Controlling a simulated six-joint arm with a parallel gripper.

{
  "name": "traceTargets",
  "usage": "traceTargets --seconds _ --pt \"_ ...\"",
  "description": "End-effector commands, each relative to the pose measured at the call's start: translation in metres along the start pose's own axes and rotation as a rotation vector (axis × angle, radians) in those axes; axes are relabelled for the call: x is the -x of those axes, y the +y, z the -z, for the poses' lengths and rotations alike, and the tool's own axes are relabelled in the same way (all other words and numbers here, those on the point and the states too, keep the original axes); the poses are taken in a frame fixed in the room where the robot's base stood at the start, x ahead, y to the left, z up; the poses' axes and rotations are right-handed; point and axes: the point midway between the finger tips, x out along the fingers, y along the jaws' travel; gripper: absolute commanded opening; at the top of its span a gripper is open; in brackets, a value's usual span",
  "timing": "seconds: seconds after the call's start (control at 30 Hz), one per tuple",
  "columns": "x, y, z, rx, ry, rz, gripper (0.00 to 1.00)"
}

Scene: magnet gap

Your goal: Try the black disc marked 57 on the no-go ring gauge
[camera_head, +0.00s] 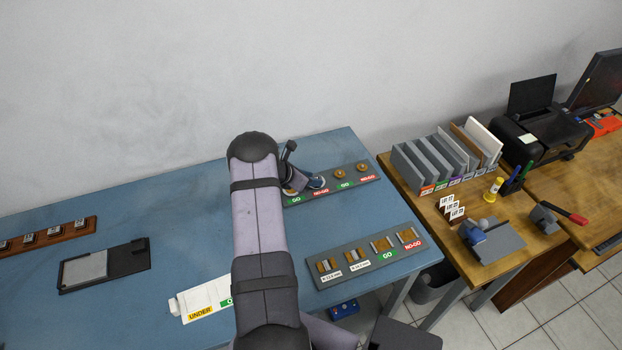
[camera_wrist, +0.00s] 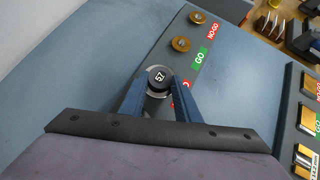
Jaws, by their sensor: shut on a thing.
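The black disc marked 57 (camera_wrist: 158,77) shows between my fingertips in the wrist view, with its white number facing up. My gripper (camera_wrist: 157,88) is shut on it. A pale metal ring shows around and below the disc, by a red label (camera_wrist: 185,89) partly hidden by my right finger. This is the no-go place of the nearer pair on the grey gauge board (camera_wrist: 168,49). I cannot tell whether the disc sits in the ring, rests on it or is held just above. In the head view my gripper (camera_head: 316,183) is over that NO-GO label (camera_head: 321,192); the disc cannot be made out.
Two brass gauges (camera_head: 340,173) stand farther along the board. A second grey board (camera_head: 350,279) with flat gauges lies nearer the front.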

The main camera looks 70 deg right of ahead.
Motion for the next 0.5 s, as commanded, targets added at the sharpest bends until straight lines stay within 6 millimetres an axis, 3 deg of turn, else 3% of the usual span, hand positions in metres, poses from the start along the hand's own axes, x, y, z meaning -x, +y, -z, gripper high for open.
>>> traceTargets --seconds 0.27,0.3,0.37,0.4,0.5 --pt "-0.0008 -0.0005 0.0016 0.001 0.002 0.001 0.06" --pt "-0.0008 -0.0005 0.0016 0.001 0.002 0.001 0.32" --pt "-0.0007 -0.0005 0.0015 0.001 0.002 0.001 0.46" --pt "-0.0006 -0.0005 0.0014 0.001 0.002 0.001 0.51" --pt "-0.0006 -0.0003 0.0013 0.000 0.002 0.000 0.51"
